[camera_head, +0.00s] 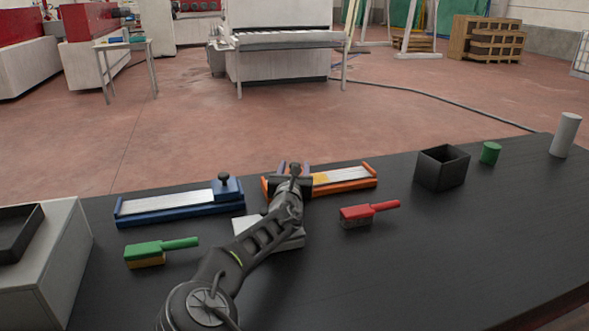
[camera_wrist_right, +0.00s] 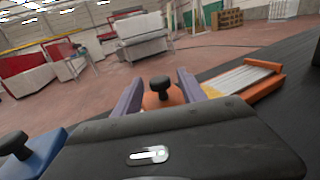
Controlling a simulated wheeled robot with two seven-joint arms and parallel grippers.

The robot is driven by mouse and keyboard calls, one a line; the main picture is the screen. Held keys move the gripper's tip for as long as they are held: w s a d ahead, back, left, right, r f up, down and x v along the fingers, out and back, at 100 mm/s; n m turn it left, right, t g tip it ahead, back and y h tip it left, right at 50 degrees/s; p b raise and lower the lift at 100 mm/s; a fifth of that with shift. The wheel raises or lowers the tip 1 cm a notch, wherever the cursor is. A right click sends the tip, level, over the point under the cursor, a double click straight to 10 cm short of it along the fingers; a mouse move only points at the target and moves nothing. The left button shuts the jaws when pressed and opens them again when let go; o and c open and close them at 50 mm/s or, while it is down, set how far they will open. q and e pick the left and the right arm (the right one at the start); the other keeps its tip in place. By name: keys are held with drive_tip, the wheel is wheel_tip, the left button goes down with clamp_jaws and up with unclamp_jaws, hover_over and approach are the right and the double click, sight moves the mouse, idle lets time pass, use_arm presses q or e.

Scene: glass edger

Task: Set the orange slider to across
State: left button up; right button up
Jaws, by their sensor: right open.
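The orange slider's track (camera_head: 345,179) lies on the black table, with a pale striped strip, a yellow patch and orange end pieces. Its orange block with a black knob (camera_wrist_right: 160,86) shows in the right wrist view, at the track's left part. In the head view my right gripper (camera_head: 293,169) covers most of that part. In the right wrist view its two purple fingers (camera_wrist_right: 160,92) stand apart, one on each side of the knob, with a gap around it. I cannot tell whether they touch the block. My left gripper is in neither view.
A blue slider (camera_head: 180,204) lies left, its knobbed block at its right end. A pale grey block (camera_head: 292,241) is partly under my right arm. Green (camera_head: 145,252) and red (camera_head: 356,215) brushes lie nearby. A black box (camera_head: 442,170), green cup (camera_head: 490,152) and grey cylinder (camera_head: 565,135) stand right.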

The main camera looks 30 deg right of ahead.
wheel_tip(320, 180, up, 10)
idle(0.6)
